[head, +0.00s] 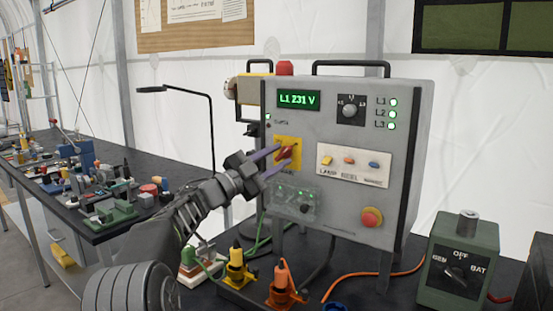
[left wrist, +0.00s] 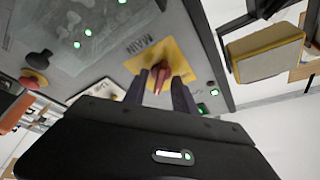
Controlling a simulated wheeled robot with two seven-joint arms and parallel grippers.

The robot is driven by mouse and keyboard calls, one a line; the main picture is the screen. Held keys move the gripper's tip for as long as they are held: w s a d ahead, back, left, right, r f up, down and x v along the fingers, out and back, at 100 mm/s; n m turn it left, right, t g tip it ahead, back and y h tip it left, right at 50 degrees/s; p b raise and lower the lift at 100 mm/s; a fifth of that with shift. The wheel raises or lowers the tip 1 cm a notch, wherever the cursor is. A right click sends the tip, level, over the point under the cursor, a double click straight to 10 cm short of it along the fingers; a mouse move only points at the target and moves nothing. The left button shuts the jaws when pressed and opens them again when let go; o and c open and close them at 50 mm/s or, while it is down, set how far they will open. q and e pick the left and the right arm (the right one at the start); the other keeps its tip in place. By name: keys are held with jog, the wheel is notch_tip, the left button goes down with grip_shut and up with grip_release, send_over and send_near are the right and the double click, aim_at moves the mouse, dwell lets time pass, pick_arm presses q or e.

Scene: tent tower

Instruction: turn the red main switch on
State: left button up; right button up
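The red main switch (head: 286,153) is a handle on a yellow plate (head: 279,142) on the front of the grey power cabinet (head: 330,205). In the head view the handle looks tilted. In the left wrist view the red handle (left wrist: 160,73) stands out from the yellow plate, beside the lettering MAIN. My left gripper (head: 272,162) is at the switch, its two purple fingers apart. In the left wrist view the fingers (left wrist: 159,84) lie on either side of the handle, with gaps showing. Contact cannot be made out. My right gripper is not in view.
Coloured plugs (head: 283,285) stand below in front. A green box (head: 460,262) stands at right.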

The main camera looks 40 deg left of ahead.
pick_arm(q)
jog(key=shift+s, duration=0.1)
jog(key=b+v, duration=0.1)
jog(key=v, duration=0.6)
jog(key=shift+s, duration=0.3)
jog(key=shift+a, duration=0.15)
